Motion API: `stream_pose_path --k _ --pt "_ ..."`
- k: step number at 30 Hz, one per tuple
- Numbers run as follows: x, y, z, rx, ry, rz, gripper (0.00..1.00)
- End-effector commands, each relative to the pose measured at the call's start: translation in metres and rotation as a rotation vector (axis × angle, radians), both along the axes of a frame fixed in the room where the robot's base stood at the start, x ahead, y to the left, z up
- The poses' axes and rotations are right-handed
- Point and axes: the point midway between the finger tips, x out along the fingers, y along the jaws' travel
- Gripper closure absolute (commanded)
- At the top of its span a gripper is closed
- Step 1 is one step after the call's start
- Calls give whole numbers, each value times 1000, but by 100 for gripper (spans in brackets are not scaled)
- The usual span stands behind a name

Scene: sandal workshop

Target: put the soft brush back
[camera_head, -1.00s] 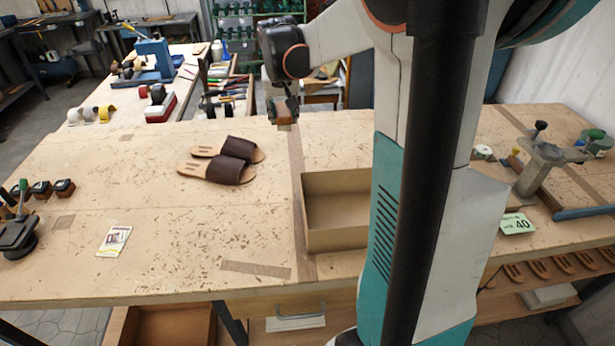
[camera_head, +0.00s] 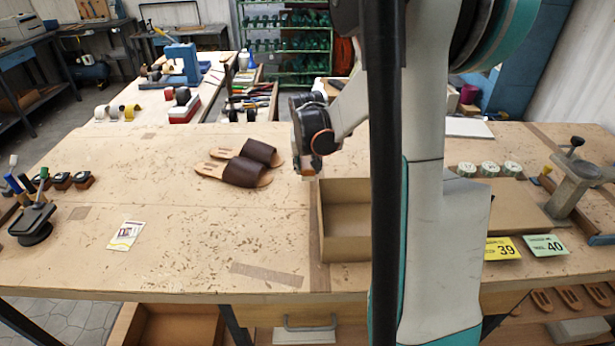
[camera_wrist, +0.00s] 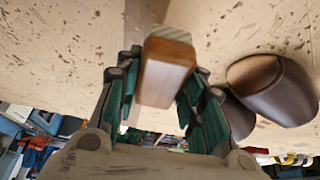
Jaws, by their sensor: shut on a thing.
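The soft brush, a brown wooden block with a pale bristle edge, is between my gripper's fingers in the wrist view (camera_wrist: 166,72). My gripper (camera_wrist: 153,98) is shut on it, with green-padded fingers on both sides. In the head view my gripper (camera_head: 308,158) is above the workbench, just behind the left back corner of an open cardboard box. The brush shows there only as a small brownish shape below the wrist. The brown sandals (camera_head: 242,165) lie to the left of my gripper.
The open box (camera_head: 345,252) on the workbench (camera_head: 180,235) looks empty where visible. Several small dark-topped blocks (camera_head: 62,181) and a black stand (camera_head: 33,222) are at the left. A small packet (camera_head: 125,235) lies nearby. Number cards (camera_head: 503,249) and a clamp (camera_head: 575,180) are at the right.

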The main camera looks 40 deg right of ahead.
Motion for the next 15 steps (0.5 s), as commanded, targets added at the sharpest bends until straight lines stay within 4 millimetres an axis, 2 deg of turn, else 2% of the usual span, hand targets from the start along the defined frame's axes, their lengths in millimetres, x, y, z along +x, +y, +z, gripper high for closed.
stream_pose_path --k 9,15 --pt "0 0 -40 0 0 0 88" --pt "0 0 -41 0 0 0 88"
